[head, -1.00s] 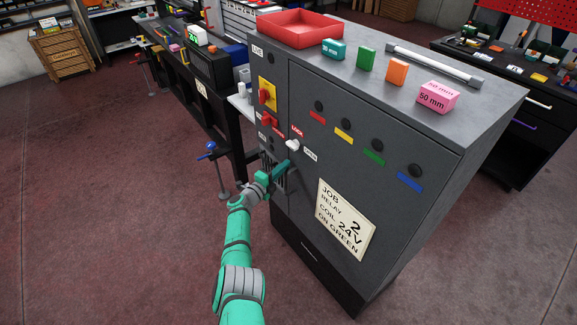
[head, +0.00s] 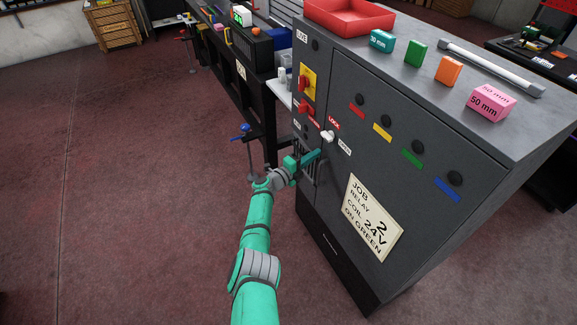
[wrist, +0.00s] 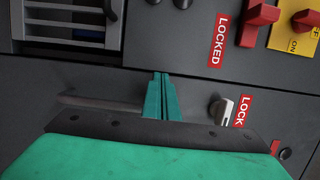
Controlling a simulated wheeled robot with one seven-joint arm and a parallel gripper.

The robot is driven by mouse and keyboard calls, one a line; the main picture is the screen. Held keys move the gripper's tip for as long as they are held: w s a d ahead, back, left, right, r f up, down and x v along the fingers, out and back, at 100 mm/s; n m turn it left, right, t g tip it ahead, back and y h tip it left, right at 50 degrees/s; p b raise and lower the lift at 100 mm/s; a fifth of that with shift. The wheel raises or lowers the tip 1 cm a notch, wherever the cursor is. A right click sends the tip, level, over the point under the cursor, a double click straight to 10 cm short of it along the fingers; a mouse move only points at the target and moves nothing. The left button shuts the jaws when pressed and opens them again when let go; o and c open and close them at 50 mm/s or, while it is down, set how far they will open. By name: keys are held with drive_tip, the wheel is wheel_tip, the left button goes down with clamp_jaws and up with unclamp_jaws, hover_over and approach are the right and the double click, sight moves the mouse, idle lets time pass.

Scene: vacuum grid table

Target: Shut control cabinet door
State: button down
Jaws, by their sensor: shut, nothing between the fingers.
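The grey control cabinet door (head: 400,110) carries coloured labels and a job card. It looks flush or nearly flush with the frame; a thin dark seam shows in the wrist view, where the door (wrist: 60,125) fills the lower part. A pale latch knob (head: 327,136) sits near the door's left edge, between the LOCK and OPEN labels. It also shows in the wrist view (wrist: 221,108), right of my fingers; its exact setting is unclear. My gripper (head: 317,154) is shut and empty, close to the door just below the knob. Its fingertips (wrist: 161,76) show in the wrist view; contact is unclear.
Red switches (head: 304,84) and a slotted vent (wrist: 70,22) are on the fixed panel beside the door. A red tray (head: 350,16) and small blocks, including a pink one (head: 490,103), sit on top. A bench (head: 240,75) stands behind left. The floor at left is clear.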

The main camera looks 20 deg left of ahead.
drive_tip(key=w+a+v, duration=0.1)
drive_tip(key=a+v, duration=0.1)
drive_tip(key=v, duration=1.1)
drive_tip(key=s+d+f+n+t, duration=0.2)
drive_tip(key=d+n, duration=0.1)
drive_tip(key=d, duration=0.7)
drive_tip(key=s+d+f+n+t, duration=0.1)
drive_tip(key=s+d+n, duration=0.2)
drive_tip(key=d, duration=0.6)
drive_tip(key=s+d+f+n+t+y, duration=0.2)
drive_tip(key=s+d+n+y, duration=0.3)
drive_tip(key=s+d+n, duration=0.55)
drive_tip(key=s+r+n+g+y, duration=0.15)
drive_tip(key=s+n+y, duration=0.3)
drive_tip(key=s, duration=2.25)
drive_tip(key=s+a+r+n+g, duration=0.1)
drive_tip(key=s+a+r+g, duration=0.1)
drive_tip(key=s+r, duration=0.2)
drive_tip(key=s+a+r+n+g, duration=0.1)
drive_tip(key=s+r, duration=0.4)
drive_tip(key=s, duration=0.6)
drive_tip(key=shift+s+a+n+g+h, duration=0.3)
drive_tip(key=shift+a+g+h, duration=0.15)
drive_tip(key=shift+a, duration=0.05)
